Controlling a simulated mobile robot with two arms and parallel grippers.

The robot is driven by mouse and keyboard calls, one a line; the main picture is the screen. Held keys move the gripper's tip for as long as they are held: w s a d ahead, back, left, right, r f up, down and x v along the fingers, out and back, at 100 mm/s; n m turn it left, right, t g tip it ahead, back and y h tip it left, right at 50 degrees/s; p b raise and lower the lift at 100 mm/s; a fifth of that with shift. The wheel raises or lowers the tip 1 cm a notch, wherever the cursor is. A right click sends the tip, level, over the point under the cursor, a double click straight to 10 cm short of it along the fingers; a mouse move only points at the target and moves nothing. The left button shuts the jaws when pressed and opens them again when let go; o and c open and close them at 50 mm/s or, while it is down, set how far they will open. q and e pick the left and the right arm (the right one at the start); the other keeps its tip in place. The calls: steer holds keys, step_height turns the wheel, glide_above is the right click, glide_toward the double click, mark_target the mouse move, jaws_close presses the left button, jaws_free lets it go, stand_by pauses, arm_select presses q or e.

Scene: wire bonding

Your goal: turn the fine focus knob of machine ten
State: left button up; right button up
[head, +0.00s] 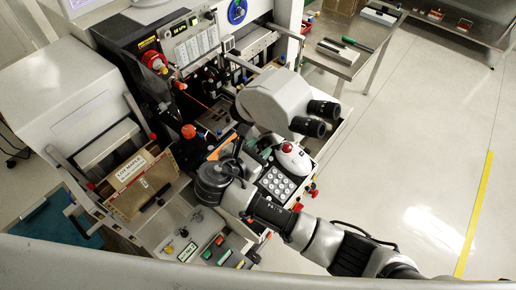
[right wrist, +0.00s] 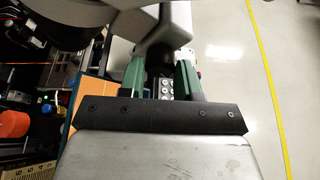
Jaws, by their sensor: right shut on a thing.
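The bonding machine (head: 195,42) fills the upper left of the head view; I cannot read a machine number on it. Its pale microscope head (head: 272,100) with two black eyepieces leans out over the keypad. My right gripper (head: 264,146) is below the microscope, its arm coming in from the lower right. In the right wrist view its two green fingers (right wrist: 159,72) stand apart, one each side of a dark part under the pale microscope body (right wrist: 160,25). They are shut on what looks like the fine focus knob, mostly hidden there. My left gripper is out of view.
A keypad (head: 277,184) and a red-topped control (head: 289,150) sit close beside the gripper. An orange knob (head: 188,131) is to its left. A labelled box (head: 128,200) stands further left. The floor (head: 415,150) at right is open.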

stand_by(0.4)
steer(key=o, duration=0.9)
